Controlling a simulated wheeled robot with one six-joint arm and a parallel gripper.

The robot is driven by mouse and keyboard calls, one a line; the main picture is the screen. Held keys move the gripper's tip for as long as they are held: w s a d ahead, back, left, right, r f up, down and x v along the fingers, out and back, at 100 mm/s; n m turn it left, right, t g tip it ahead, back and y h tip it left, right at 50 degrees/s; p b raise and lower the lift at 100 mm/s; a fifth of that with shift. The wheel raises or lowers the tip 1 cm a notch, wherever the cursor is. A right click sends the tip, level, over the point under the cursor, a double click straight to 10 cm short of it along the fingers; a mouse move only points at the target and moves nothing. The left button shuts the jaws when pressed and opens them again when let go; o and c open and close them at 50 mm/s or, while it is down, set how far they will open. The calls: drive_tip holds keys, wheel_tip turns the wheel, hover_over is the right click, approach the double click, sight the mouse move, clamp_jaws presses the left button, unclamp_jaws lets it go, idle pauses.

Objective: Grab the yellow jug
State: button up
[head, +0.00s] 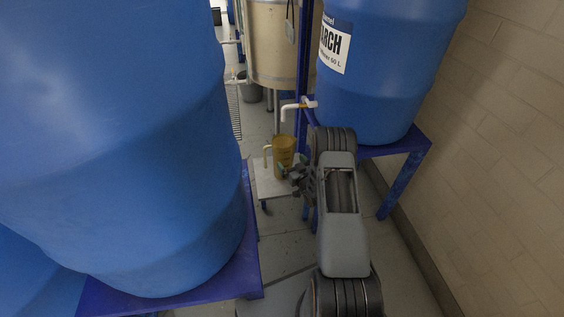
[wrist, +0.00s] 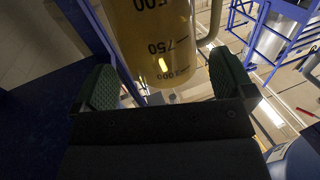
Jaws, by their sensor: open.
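The yellow jug (head: 283,146) stands upright on a small white stand (head: 264,183) below the tap of the right blue barrel. In the wrist view the jug (wrist: 155,40) shows large, with black volume marks and a pale handle on its right. My gripper (head: 299,176) is at the jug's near right side in the head view. The gripper partly hides the jug's lower part in the head view.
A large blue barrel (head: 110,130) on a blue stand fills the left. Another blue barrel (head: 385,75) stands on a blue frame (head: 399,188) at right, its white tap (head: 293,106) over the jug. A tiled wall (head: 510,160) closes the right side. Some floor is clear between the stands.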

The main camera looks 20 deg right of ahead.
sight(287, 158)
drive_tip(key=shift+w, duration=0.9)
drive_tip(key=w+b, duration=0.1)
drive_tip(key=w, duration=0.1)
drive_tip(key=w+b, duration=0.1)
drive_tip(key=w, duration=0.1)
drive_tip(key=shift+a+f+b, duration=0.25)
drive_tip(key=shift+a+b, duration=0.05)
drive_tip(key=shift+w+r, duration=0.1)
drive_tip(key=shift+w, duration=0.45)
drive_tip(key=c, duration=0.8)
